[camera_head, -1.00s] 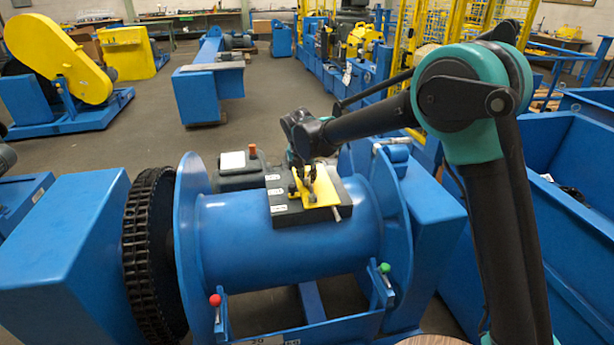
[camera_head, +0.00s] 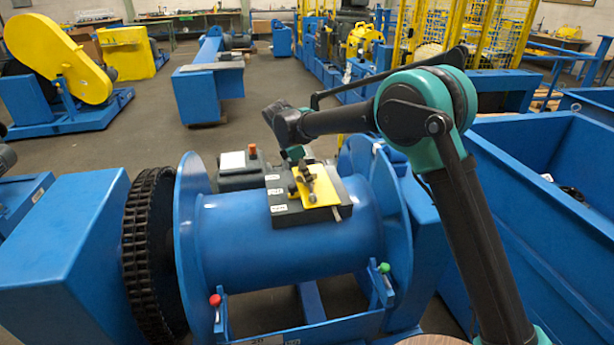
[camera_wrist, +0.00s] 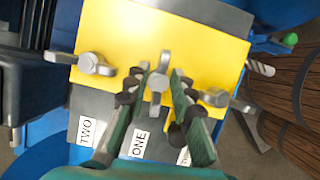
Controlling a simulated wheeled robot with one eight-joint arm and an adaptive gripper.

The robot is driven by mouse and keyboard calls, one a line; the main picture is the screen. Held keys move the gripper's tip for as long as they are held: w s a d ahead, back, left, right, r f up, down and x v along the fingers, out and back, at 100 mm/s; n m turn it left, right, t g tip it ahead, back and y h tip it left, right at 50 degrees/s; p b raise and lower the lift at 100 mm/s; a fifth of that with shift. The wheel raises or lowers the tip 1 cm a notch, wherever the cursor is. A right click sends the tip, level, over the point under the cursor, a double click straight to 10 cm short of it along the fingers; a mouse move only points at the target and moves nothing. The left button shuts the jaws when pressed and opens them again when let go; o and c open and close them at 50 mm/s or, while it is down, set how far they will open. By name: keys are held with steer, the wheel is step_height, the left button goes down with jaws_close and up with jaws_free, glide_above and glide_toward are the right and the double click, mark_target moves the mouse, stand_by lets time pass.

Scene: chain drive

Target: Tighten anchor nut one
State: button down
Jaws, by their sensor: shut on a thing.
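A yellow plate (camera_wrist: 195,40) lies on a dark block on top of the blue drum. In the wrist view, three grey nuts with lever handles stand on it. The middle one, anchor nut one (camera_wrist: 158,80), is above the label ONE (camera_wrist: 138,145), with its handle pointing up the picture. My gripper (camera_wrist: 160,90) has a finger on each side of this nut and is shut on it. Nut two (camera_wrist: 93,64) is to the left, and another nut (camera_wrist: 215,98) is to the right near a partly hidden label. In the head view my gripper (camera_head: 302,178) is over the yellow plate (camera_head: 322,192).
The blue drum (camera_head: 250,240) has a black chain (camera_head: 150,255) at its left. Red (camera_head: 215,300) and green (camera_head: 384,267) knobbed levers stand in front. A grey box (camera_head: 240,172) sits behind, and a blue bin (camera_head: 535,190) is at the right.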

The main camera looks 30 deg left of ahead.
steer(key=m+g, duration=0.1)
steer(key=m, duration=0.2)
steer(key=m+g+h, duration=0.1)
steer(key=m, duration=0.3)
steer(key=m+g, duration=0.1)
steer(key=m, duration=0.2)
steer(key=m+g, duration=0.1)
steer(key=m, duration=0.2)
steer(key=shift+m+g, duration=0.3)
steer(key=m+g+y, duration=0.1)
steer(key=m, duration=0.2)
steer(key=m+g+y, duration=0.1)
steer(key=m, duration=0.3)
steer(key=shift+m+y, duration=0.9)
steer(key=shift+m, duration=1.7)
steer(key=shift+m+y, duration=0.3)
steer(key=shift+m, duration=0.6)
steer(key=c, duration=1.6)
jaws_free()
steer(key=shift+c, duration=0.2)
steer(key=shift+r, duration=0.1)
